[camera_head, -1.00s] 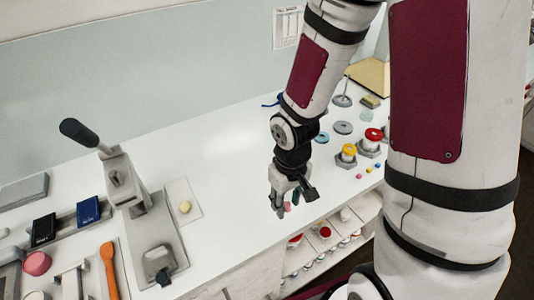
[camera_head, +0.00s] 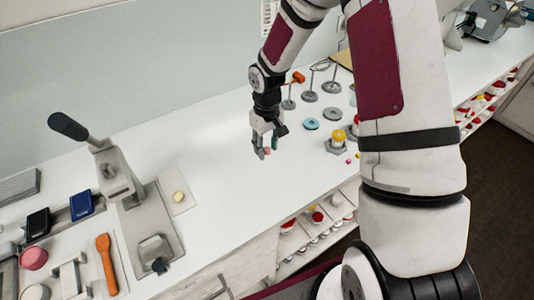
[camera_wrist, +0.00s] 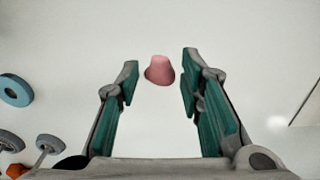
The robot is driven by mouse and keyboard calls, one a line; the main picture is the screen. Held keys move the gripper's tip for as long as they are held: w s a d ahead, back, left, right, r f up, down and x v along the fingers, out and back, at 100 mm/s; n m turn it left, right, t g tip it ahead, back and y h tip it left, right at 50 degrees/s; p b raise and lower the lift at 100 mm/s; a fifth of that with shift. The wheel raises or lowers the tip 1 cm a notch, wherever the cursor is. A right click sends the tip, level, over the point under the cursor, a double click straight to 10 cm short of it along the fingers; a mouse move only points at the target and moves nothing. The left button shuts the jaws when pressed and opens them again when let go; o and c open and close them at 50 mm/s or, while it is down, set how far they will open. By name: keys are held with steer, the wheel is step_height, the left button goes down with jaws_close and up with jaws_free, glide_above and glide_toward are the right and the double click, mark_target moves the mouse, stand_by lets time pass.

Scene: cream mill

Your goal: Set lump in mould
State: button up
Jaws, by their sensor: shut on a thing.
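A small pink lump (camera_wrist: 160,70) shows between the fingertips of my gripper (camera_wrist: 160,78) in the wrist view. In the head view my gripper (camera_head: 264,150) points down over the clear middle of the white bench, with the pink lump (camera_head: 267,151) at its fingertips. The gripper is shut on the lump, which seems clear of the bench, though the exact height is hard to tell. At the left stands a grey lever press (camera_head: 122,180). A square, recessed grey block (camera_head: 155,247), which may be the mould, sits at the front of its base, well left of the gripper.
A yellow lump (camera_head: 178,197) lies on a pale board beside the press. A black lever (camera_head: 68,126) juts up from the press. An orange tool (camera_head: 106,262) lies left of it. Discs, stands and a yellow-topped pot (camera_head: 338,137) stand right of my gripper.

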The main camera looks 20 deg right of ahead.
mark_target(267, 149)
steer(key=shift+s+f+p, duration=0.2)
steer(key=shift+f+p, duration=0.1)
steer(key=shift+f, duration=1.3)
steer(key=shift+a+f, duration=0.1)
steer(key=shift+f, duration=0.05)
steer(key=o, duration=0.9)
steer(key=shift+o, duration=0.2)
